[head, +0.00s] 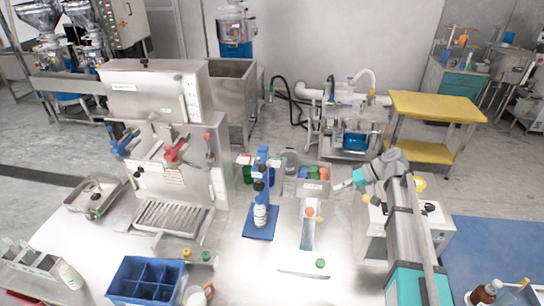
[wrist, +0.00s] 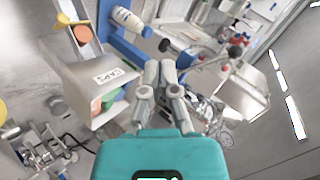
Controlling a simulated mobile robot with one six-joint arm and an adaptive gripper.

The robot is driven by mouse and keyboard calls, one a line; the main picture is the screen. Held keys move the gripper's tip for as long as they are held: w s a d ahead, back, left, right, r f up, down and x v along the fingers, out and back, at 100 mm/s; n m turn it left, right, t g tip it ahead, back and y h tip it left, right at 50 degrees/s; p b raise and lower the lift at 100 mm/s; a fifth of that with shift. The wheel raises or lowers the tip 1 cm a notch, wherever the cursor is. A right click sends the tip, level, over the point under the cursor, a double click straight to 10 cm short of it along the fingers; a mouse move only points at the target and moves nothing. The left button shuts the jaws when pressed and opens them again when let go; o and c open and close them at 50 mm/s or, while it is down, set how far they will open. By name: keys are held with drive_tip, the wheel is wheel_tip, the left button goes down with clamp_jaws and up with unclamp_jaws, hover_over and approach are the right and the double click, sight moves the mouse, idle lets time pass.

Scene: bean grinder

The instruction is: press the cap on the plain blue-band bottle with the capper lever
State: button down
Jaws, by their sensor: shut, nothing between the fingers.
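The blue capper (head: 262,170) stands on a blue base plate (head: 259,232) near the middle of the bench. A white bottle (head: 260,216) stands on that plate under the capper head. In the wrist view the bottle (wrist: 131,22) shows a blue band; its cap is hard to make out. A dark round knob (wrist: 165,45), apparently the lever's, shows beside the blue post. My gripper (head: 341,186) is right of the caps box and apart from the capper. In the wrist view its fingers (wrist: 160,68) are together and empty.
A metal box labelled CAPS (wrist: 102,82) stands between my gripper and the capper, with an orange cap (head: 309,212) on its chute. A green cap (head: 320,263) lies on the bench. A blue divided crate (head: 146,281) and a mug (head: 197,295) are at front left.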

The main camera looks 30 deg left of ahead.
drive_tip(key=w+a+r+n+g+y+p, duration=0.1)
drive_tip(key=w+a+r+n+g+y, duration=0.1)
drive_tip(key=a+r, duration=0.3)
drive_tip(key=w+a+r+n+g+y, duration=0.1)
drive_tip(key=w+a+r+n+g, duration=0.1)
drive_tip(key=a+r, duration=0.3)
drive_tip(key=a+n, duration=0.1)
drive_tip(key=a, duration=0.2)
drive_tip(key=shift+y+p, duration=0.35)
drive_tip(key=shift+y, duration=0.05)
drive_tip(key=shift+a, duration=0.1)
drive_tip(key=s+d+f+b+x, duration=0.1)
drive_tip(key=b+x, duration=0.3)
drive_tip(key=x, duration=0.8)
drive_tip(key=shift+s+f, duration=0.45)
drive_tip(key=shift+s, duration=0.1)
